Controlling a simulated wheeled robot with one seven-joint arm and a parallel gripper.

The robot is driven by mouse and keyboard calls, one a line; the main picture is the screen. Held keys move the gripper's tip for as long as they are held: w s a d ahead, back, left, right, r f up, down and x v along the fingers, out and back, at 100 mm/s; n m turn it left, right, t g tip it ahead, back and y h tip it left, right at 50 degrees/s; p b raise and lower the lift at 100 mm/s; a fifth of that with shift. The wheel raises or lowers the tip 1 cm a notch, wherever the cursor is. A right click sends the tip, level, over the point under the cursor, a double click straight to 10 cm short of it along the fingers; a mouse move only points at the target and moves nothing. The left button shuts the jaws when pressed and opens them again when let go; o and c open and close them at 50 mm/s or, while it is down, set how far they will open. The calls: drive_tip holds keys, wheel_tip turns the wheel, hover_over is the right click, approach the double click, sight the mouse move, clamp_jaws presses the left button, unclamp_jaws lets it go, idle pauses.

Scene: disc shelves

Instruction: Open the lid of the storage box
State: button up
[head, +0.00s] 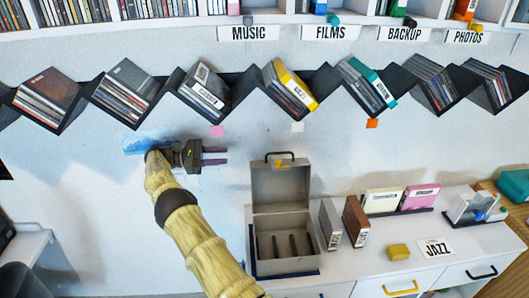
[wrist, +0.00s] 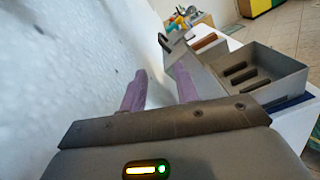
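The grey storage box (head: 256,230) stands on the white cabinet in the head view. Its lid (head: 280,185) is open and stands upright at the back, with a dark handle (head: 280,156) on its top edge. The inside of the box shows a few dark upright dividers. The box also shows in the wrist view (wrist: 275,93), right of my fingers. My gripper (head: 216,156) is left of the lid and apart from it, near the wall. Its two fingers are spread, with nothing between them; they show purple in the wrist view (wrist: 160,86).
Grey and brown cases (head: 355,221) stand just right of the box. A yellow block (head: 398,252) and a JAZZ card (head: 435,248) lie farther right. A zigzag disc shelf (head: 230,95) runs along the wall above my gripper.

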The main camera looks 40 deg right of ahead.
sight(265, 162)
drive_tip(key=shift+s+d+p, duration=0.15)
drive_tip(key=shift+s+p, duration=0.05)
drive_tip(key=shift+p, duration=0.1)
drive_tip(key=p+x, duration=0.4)
drive_tip(key=x, duration=0.9)
drive_tip(key=shift+w+d+r+p, duration=0.1)
drive_tip(key=shift+w+d+p, duration=0.05)
drive_tip(key=shift+p, duration=0.2)
drive_tip(key=shift+s+d, duration=0.45)
drive_tip(key=shift+d, duration=0.1)
clamp_jaws()
